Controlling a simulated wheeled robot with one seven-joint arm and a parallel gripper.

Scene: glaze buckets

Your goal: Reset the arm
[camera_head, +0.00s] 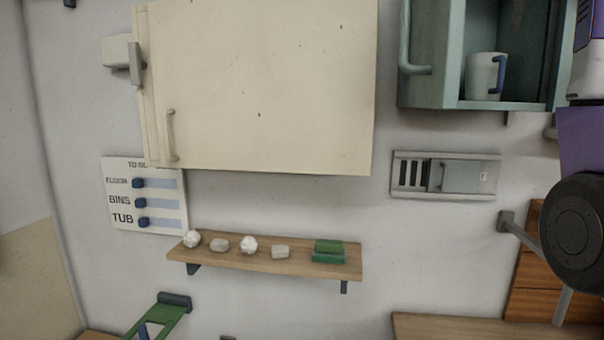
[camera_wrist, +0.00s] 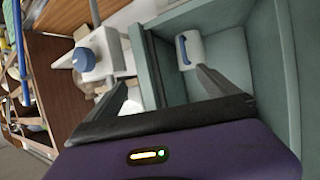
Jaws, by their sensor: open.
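My gripper (camera_wrist: 164,80) is in the wrist view with its two dark fingers spread apart and nothing between them. It faces the open teal cabinet (camera_wrist: 271,60). A white mug with a blue handle (camera_wrist: 193,47) stands inside the cabinet, beyond the fingers and apart from them. In the head view the same mug (camera_head: 481,78) stands on the floor of the teal cabinet (camera_head: 430,92) at the upper right. Parts of my arm show at the right edge of the head view; the fingers cannot be made out there.
A closed cream cabinet (camera_head: 260,90) hangs at upper middle. Below it, a wooden shelf (camera_head: 225,257) bears several pale lumps and a green block (camera_head: 328,252). A sliding panel (camera_head: 445,175) is on the wall under the teal cabinet. The wall between shelf and panel is clear.

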